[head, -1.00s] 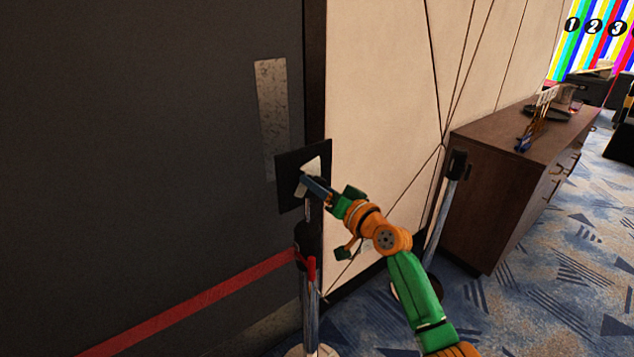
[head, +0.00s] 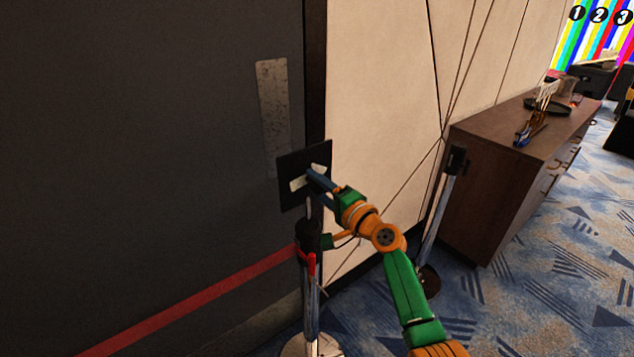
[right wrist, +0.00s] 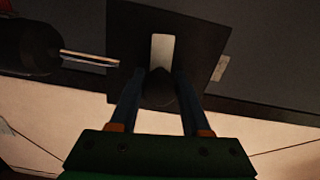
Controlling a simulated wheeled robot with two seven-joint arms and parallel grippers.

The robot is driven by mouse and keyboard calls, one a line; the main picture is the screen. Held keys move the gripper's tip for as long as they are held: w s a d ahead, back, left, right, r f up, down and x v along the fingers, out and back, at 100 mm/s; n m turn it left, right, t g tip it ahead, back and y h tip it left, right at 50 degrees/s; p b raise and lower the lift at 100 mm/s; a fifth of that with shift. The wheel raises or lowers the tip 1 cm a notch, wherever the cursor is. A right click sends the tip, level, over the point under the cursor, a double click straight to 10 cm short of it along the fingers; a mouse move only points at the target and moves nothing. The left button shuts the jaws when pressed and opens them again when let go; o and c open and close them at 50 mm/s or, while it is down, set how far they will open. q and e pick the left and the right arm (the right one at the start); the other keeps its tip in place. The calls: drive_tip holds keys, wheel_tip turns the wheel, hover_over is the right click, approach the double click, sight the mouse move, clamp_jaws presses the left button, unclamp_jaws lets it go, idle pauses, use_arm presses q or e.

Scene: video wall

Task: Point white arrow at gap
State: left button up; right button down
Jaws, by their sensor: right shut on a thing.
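The white arrow (head: 298,184) is on a square black sign panel (head: 291,160) on top of a stanchion post. In the right wrist view a white bar (right wrist: 161,50) shows on the dark panel (right wrist: 128,40). My right gripper (head: 314,176) is at the panel's face, shut on the arrow and hiding part of it. A dark, shaded piece sits between its fingers (right wrist: 158,90) in the right wrist view. The arrow's exact heading is hard to tell. An open space with no belt lies between this post and a second stanchion (head: 446,190). My left gripper is not seen.
A red belt (head: 200,300) runs from the sign's post toward the lower left. A dark wall with a metal plate (head: 273,100) stands behind the sign. A wooden cabinet (head: 480,195) with objects on top is at right, with carpet in front.

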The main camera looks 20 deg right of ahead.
sight(321, 188)
drive_tip(key=shift+m, duration=0.7)
drive_tip(key=shift+c, duration=1.9)
unclamp_jaws()
drive_tip(key=v, duration=0.7)
drive_tip(key=shift+s, duration=0.1)
